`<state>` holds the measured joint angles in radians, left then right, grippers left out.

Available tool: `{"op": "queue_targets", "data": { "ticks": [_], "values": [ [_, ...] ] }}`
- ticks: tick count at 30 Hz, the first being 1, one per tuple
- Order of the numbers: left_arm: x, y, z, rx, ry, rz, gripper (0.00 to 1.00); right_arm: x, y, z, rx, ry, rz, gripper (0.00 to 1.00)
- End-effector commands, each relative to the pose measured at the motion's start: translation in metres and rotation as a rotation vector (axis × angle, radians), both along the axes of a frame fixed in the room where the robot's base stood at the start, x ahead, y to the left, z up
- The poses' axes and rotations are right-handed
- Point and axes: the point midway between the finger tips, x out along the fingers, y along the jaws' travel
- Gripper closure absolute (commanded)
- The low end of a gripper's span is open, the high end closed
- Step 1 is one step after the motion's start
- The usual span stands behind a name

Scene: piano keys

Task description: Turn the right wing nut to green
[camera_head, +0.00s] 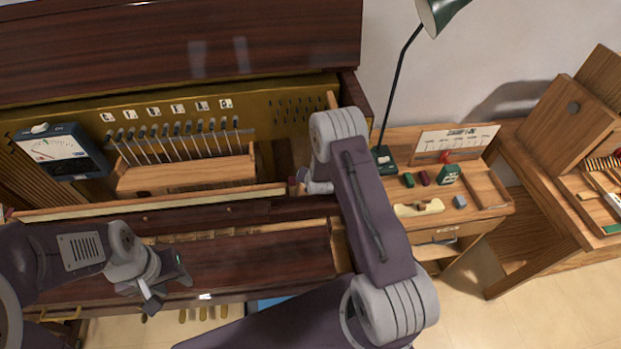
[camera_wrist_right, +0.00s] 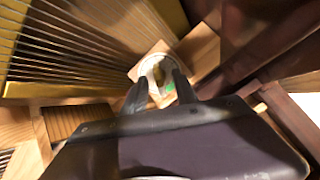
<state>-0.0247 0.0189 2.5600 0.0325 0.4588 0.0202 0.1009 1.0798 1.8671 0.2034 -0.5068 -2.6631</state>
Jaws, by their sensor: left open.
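In the right wrist view a brass-coloured wing nut (camera_wrist_right: 159,72) sits on a round pale dial on a wooden block (camera_wrist_right: 136,72). A green patch (camera_wrist_right: 169,88) shows on the dial's lower right. My right gripper (camera_wrist_right: 163,82) has its two dark fingers at the dial, one on each side of the wing nut. I cannot tell whether they touch it. In the head view the right arm reaches down into the piano's right end, and its fingertips and the wing nut are hidden there. My left gripper (camera_head: 160,292) is open and empty over the piano's front.
A meter (camera_head: 60,150) stands at the piano's left, beside a row of hammers (camera_head: 180,140). Strings (camera_wrist_right: 70,50) run close beside the dial. A side table (camera_head: 465,215) with a lamp (camera_head: 384,158) and small items stands at the right.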

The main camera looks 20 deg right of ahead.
Motion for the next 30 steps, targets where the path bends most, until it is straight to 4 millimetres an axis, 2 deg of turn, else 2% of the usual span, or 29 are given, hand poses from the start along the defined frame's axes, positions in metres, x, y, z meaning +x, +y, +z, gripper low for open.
{"op": "queue_targets", "data": {
  "ticks": [6,10,14,19,26,30],
  "values": [
    [0.0,0.0,0.0,0.0,0.0,0.0,0.58,0.0,0.0,0.0,0.0,0.0,0.0,0.65],
    [0.0,0.0,0.0,0.0,0.0,0.0,0.58,0.0,0.0,0.0,0.0,0.0,0.0,1.0],
    [0.0,0.0,0.001,0.0,0.0,0.0,0.58,0.0,0.0,0.0,-0.003,0.001,0.004,1.0],
    [0.0,0.0,0.008,0.0,0.0,0.0,0.58,-0.001,0.0,0.001,-0.08,0.022,0.099,1.0],
    [0.0,0.0,0.007,0.0,0.0,0.0,0.58,0.0,0.0,0.0,-0.088,0.024,0.109,1.0],
    [0.0,0.0,0.013,0.0,0.0,0.0,0.58,-0.001,0.0,0.001,-0.159,0.043,0.197,1.0]
  ]
}}
